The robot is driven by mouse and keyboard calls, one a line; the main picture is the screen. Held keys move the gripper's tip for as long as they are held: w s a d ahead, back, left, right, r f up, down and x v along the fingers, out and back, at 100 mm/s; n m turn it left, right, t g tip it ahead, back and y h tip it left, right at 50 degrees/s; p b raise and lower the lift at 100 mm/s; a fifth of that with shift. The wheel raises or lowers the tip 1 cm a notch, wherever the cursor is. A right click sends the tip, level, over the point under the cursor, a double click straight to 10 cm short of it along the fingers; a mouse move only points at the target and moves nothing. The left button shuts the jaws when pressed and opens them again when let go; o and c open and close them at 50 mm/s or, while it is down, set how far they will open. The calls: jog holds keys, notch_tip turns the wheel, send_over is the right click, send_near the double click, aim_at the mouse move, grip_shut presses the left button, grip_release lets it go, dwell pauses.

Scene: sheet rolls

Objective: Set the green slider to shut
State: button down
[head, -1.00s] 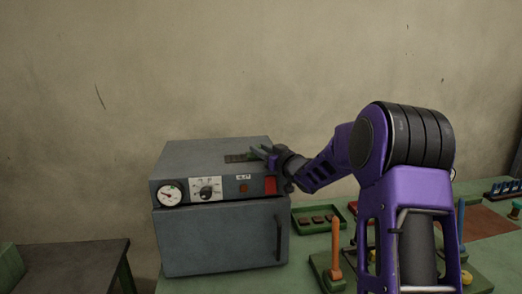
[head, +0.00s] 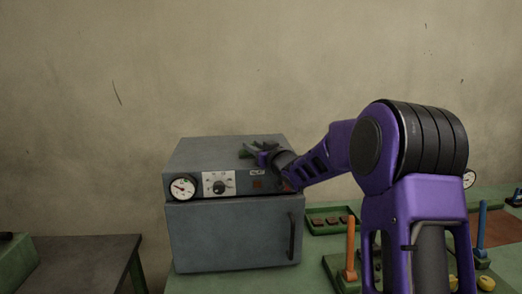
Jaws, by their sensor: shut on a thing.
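The grey oven (head: 235,235) stands on the green bench, with its door shut. My gripper (head: 250,151) is over the right part of the oven's top and is shut on the green slider (head: 245,154). Only a small green part shows by the fingers; the fingers and wrist hide the rest. The dark slot plate around the slider is mostly covered, so I cannot tell the slider's exact place along it.
The oven's front panel has a round gauge (head: 183,187) and a dial (head: 221,185). A green tray (head: 325,228) with brown pieces and an orange post (head: 350,252) stand to the right. A dark side table (head: 85,258) stands to the left.

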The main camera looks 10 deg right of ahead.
jog(key=shift+a+r, duration=0.1)
jog(key=shift+a, duration=0.1)
jog(key=c, duration=0.6)
grip_release()
jog(key=shift+a, duration=0.1)
jog(key=shift+s, duration=0.1)
jog(key=v, duration=1.7)
jog(key=shift+d, duration=0.25)
